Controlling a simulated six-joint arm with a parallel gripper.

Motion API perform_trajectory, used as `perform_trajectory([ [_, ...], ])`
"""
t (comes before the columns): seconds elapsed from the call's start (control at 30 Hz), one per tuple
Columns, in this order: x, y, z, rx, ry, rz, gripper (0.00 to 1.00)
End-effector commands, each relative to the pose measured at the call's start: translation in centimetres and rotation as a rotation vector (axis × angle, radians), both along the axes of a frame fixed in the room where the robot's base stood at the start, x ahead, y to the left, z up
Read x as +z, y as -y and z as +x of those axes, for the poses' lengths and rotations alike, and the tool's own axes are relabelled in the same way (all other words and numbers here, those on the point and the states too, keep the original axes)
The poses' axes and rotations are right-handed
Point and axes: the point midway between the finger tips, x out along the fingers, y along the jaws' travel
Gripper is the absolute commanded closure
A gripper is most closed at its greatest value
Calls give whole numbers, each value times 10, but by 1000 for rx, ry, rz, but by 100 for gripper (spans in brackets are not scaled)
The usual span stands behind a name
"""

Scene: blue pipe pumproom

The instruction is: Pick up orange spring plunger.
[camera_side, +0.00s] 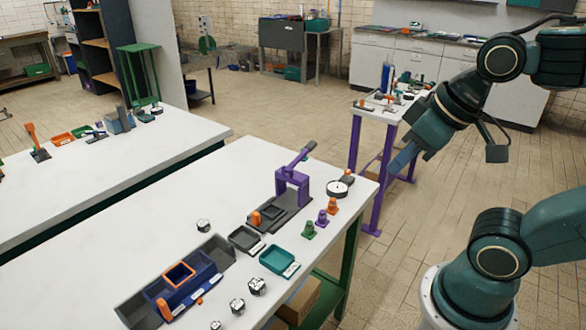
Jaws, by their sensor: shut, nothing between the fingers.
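The orange spring plunger (332,206) appears to be the small upright orange piece near the right edge of the white table. It is the rearmost of a short row with a purple piece (322,217) and a green piece (308,230). My gripper (402,160) is up and to the right of it, beyond the table's right edge, pointing down and left. It is shut and empty, well apart from the plunger. Nothing hides the plunger.
A purple lever press (292,187) stands left of the plunger and a round dial (338,188) lies behind it. A grey tray (246,239) and a teal tray (279,262) lie in front. A blue holder (190,284) is farther left. The table's rear left is clear.

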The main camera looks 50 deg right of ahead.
Motion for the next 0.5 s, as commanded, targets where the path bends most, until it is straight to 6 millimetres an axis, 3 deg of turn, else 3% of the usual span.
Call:
perform_trajectory([
  [0.03,0,0,0,0,0,0,98],
  [0.27,0,0,0,0,0,0,53],
  [0.5,0,0,0,0,0,0,50],
])
